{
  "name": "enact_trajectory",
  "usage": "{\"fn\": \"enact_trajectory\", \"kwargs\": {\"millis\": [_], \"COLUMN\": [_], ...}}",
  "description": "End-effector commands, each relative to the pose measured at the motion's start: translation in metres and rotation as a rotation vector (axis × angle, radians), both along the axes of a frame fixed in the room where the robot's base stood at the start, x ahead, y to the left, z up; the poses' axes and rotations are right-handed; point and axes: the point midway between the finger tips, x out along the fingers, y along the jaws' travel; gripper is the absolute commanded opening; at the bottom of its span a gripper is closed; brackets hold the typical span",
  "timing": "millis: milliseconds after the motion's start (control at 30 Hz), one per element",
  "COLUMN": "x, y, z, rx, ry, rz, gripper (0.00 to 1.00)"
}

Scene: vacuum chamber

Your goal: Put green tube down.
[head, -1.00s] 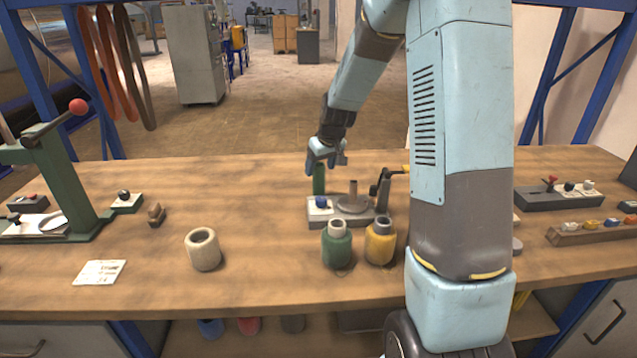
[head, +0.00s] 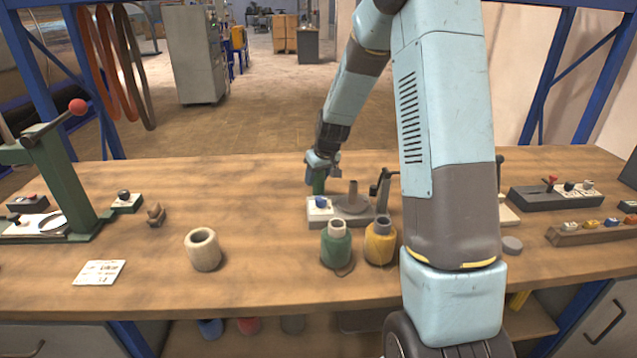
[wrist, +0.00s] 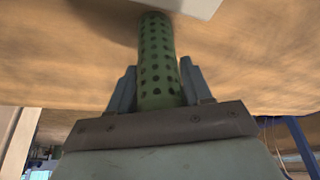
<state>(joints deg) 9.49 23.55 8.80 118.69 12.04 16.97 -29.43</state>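The green tube (head: 319,187) is upright at the back of the workbench, just behind the left end of a small grey fixture with a blue knob. My gripper (head: 318,171) is at its upper part, coming from above. In the wrist view the tube (wrist: 158,65) shows rows of dark holes, and the blue fingers of my gripper (wrist: 160,88) lie close against both its sides, shut on it. The tube's far end is at or very near the wooden top; I cannot tell whether it touches.
The grey fixture (head: 340,211) with a crank stands right in front of the tube. Green (head: 336,247) and yellow (head: 380,245) bottles stand nearer, and a cream cup (head: 203,250) to the left. The bench (head: 250,190) left of the tube is clear.

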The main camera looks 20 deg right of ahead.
Motion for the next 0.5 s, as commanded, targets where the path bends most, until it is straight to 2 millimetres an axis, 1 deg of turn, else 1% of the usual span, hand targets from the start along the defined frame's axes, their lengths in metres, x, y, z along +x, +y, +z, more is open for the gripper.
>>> {"fn": "enact_trajectory", "kwargs": {"millis": [33,300,333,367,500], "x": [0.0,0.0,0.0,0.0,0.0], "y": [0.0,-0.0001,-0.0001,-0.0001,-0.0001], "z": [0.0001,0.0001,0.0002,0.0002,0.0003], "rx": [0.0,0.0,0.0,0.0,0.0], "ry": [0.0,0.0,0.0,0.0,0.0], "rz": [0.0,0.0,0.0,0.0,0.0], "gripper": [0.44,0.18,0.17,0.12,0.12]}}
